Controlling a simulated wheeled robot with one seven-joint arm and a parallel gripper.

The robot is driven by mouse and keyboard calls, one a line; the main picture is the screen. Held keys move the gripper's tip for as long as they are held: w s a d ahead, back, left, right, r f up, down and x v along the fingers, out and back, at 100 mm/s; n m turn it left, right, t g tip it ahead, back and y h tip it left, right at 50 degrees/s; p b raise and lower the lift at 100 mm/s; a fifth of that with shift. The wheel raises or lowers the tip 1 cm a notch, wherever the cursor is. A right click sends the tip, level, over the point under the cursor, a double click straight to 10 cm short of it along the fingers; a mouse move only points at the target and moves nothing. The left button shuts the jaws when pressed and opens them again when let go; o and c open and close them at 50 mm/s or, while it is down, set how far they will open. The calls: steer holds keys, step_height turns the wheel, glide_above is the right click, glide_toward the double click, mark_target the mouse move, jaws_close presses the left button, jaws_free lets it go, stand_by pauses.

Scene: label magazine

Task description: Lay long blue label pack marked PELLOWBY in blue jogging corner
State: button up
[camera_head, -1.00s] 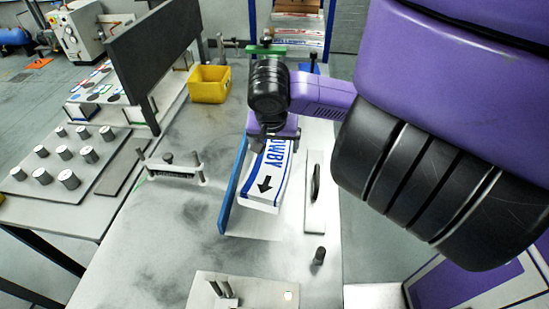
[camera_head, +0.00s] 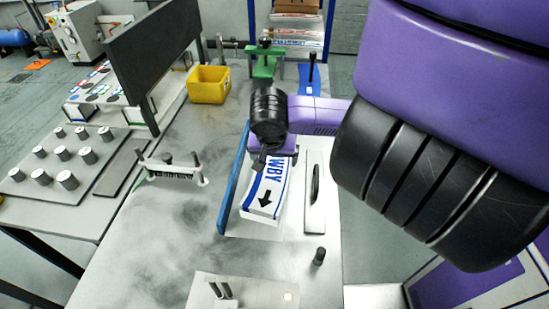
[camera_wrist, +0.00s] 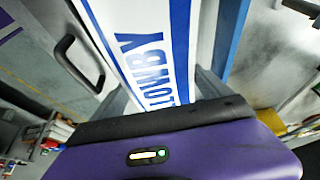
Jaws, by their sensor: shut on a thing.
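The long label pack (camera_head: 262,203) is white with blue stripes, a black arrow and blue lettering ending in WBY. My gripper (camera_head: 273,152) is shut on its far end, and the fingers there are mostly hidden. In the wrist view the pack (camera_wrist: 140,35) runs away from my gripper, its lettering partly covered. The blue jogging corner has a long blue wall (camera_head: 232,185) just left of the pack, and it also shows in the wrist view (camera_wrist: 228,40). The pack is over the corner's pale base, roughly along the wall. I cannot tell whether it touches base or wall.
A pale block with a black handle (camera_head: 315,195) stands close right of the pack. A black knob (camera_head: 319,256) and a plate with pins (camera_head: 240,290) are nearer. A yellow bin (camera_head: 209,85), a green fixture (camera_head: 265,65) and a dark upright panel (camera_head: 155,60) stand behind.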

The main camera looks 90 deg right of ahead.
steer(key=o, duration=1.9)
steer(key=shift+r+p, duration=0.3)
steer(key=shift+p, duration=0.05)
steer(key=v, duration=0.7)
steer(key=shift+a+r, duration=0.1)
steer(key=shift+r, duration=0.05)
